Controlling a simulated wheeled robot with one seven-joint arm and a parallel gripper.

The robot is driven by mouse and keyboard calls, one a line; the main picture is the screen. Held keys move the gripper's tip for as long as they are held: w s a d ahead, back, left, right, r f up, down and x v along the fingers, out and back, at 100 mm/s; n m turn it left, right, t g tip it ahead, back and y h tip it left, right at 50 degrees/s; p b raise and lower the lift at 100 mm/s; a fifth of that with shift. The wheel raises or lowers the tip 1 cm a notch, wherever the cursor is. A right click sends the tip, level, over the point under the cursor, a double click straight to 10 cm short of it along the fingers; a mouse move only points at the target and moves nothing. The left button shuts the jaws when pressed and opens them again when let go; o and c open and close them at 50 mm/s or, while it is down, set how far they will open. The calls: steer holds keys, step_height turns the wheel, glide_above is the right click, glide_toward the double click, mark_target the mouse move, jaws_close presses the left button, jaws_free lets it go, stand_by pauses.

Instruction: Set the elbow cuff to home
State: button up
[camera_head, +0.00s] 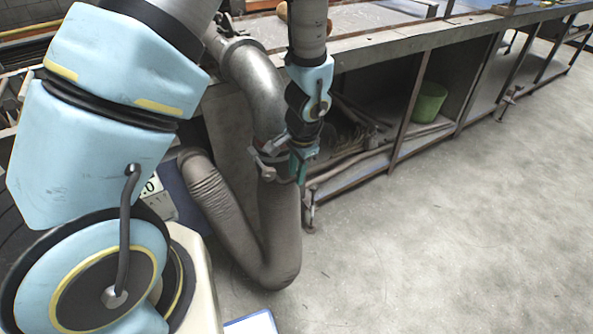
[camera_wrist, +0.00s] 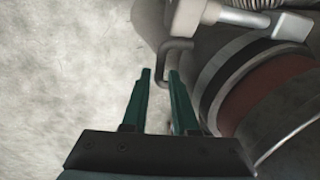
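The elbow cuff is a banded collar with black and dark red rings around the grey pipe elbow; it fills the right of the wrist view (camera_wrist: 275,95). In the head view it is small, beside my gripper, and partly hidden. A pale clamp block (camera_wrist: 235,20) sits on it. A thin bent grey handle (camera_wrist: 178,43) sticks out to the left from the cuff. My gripper (camera_wrist: 158,75) has two green fingers standing apart. The handle's end reaches the gap between the fingertips; I cannot tell whether it touches either finger. In the head view my gripper (camera_head: 302,160) points down by the pipe.
A thick grey hose (camera_head: 270,235) bends down to the floor below the elbow pipe (camera_head: 255,85). A long metal workbench (camera_head: 370,40) stands behind, with a green bucket (camera_head: 428,102) on its lower shelf. The concrete floor (camera_head: 460,240) at the right is clear.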

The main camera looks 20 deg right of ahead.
steer(key=shift+c, duration=0.4)
jaws_close()
stand_by(0.9)
